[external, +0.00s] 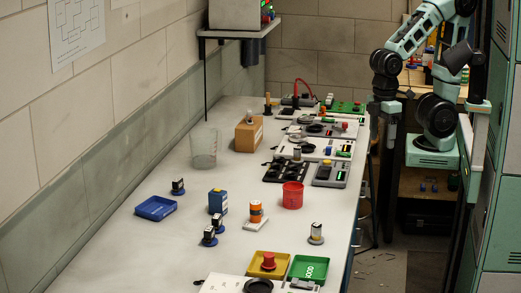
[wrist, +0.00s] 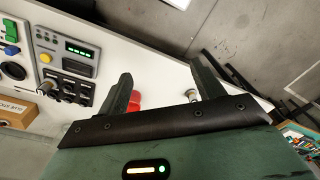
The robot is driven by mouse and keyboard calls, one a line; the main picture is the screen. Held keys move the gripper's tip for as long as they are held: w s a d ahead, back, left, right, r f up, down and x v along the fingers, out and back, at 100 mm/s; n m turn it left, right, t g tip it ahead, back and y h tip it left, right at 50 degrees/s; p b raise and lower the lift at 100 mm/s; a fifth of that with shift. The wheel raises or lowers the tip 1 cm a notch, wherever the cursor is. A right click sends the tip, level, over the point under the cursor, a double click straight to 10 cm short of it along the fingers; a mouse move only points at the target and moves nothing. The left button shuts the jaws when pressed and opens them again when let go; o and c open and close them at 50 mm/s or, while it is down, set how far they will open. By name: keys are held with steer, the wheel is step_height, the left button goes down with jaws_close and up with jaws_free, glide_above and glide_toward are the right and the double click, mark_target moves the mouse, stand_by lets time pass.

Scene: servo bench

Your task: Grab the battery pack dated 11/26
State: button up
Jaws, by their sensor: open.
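No date can be read in either view, and I cannot tell which item is the battery pack dated 11/26. A blue block (external: 218,203) stands upright on the bench. An orange cylinder with a pale band (external: 256,212) stands on a white base to its right. A short metal-and-dark cylinder (external: 316,234) stands farther right. My gripper (external: 385,112) hangs at the right, beyond the bench edge. In the wrist view my gripper (wrist: 160,68) is open, with nothing held between its fingers.
A red cup (external: 292,196), a clear beaker (external: 204,148) and a cardboard box (external: 249,135) stand on the bench. Control panels (external: 330,173) line the right edge. The left-front bench is clear.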

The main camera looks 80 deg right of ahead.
steer(key=w+a+m+g+y+b, duration=0.1)
steer(key=w+a+m+g+y, duration=0.1)
steer(key=w+a+m+y, duration=0.6)
steer(key=w+a+m+g+y+b, duration=0.15)
steer(key=w+a+m, duration=0.45)
steer(key=w, duration=0.6)
steer(key=w+d+m+t+y+b, duration=0.1)
steer(key=w+d+m+t+y, duration=0.3)
steer(key=w+m, duration=0.55)
steer(key=w+d+m+t+y+b, duration=0.1)
steer(key=w+d+m+t+y, duration=0.25)
steer(key=w, duration=1.15)
steer(key=m, duration=0.1)
glide_toward(215, 198)
steer(key=shift+w+a+r, duration=0.25)
steer(key=shift+a, duration=0.3)
steer(key=shift+w+a+r, duration=0.25)
steer(key=shift+a, duration=0.35)
steer(key=shift+a+f, duration=0.1)
steer(key=shift+f, duration=0.3)
steer(key=p+x, duration=0.2)
steer(key=x, duration=0.5)
steer(key=shift+s+a+f, duration=0.1)
steer(key=shift+a+f, duration=0.05)
steer(key=c, duration=1.1)
